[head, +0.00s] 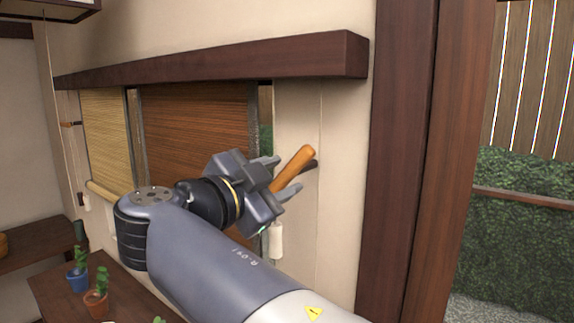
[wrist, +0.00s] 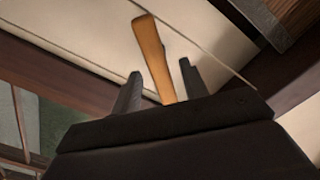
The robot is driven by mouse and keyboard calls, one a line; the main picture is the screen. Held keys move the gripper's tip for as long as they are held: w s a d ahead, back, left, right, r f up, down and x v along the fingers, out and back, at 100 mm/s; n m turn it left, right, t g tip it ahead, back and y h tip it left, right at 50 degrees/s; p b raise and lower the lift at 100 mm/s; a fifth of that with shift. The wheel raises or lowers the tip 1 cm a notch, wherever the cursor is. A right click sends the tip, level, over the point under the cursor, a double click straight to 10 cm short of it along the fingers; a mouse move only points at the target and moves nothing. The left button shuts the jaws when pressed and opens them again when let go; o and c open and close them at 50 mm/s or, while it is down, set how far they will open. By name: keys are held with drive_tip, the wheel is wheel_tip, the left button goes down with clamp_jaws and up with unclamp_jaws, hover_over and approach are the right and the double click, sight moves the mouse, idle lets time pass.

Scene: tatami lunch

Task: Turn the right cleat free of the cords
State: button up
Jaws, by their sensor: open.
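The right cleat (head: 296,166) is an orange-brown wooden bar on the cream wall, tilted up to the right. A dark shape, perhaps its shadow or mount, shows just behind it. My gripper (head: 288,173) is open, with one finger on each side of the cleat. In the wrist view the cleat (wrist: 152,52) stands between the two spread fingers of my gripper (wrist: 160,68), with gaps visible on both sides. A thin cord (head: 320,112) runs down the wall just right of the cleat. Whether any cord is wrapped on the cleat is hidden or too small to tell.
A dark wooden blind (head: 195,130) and a pale blind (head: 106,130) hang under a thick brown beam (head: 210,62). A white cord weight (head: 276,242) hangs below my gripper. Another cleat (head: 70,124) is far left. Potted plants (head: 96,300) stand on the low table.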

drive_tip(key=shift+p+x, duration=0.3)
drive_tip(key=shift+x, duration=1.05)
clamp_jaws()
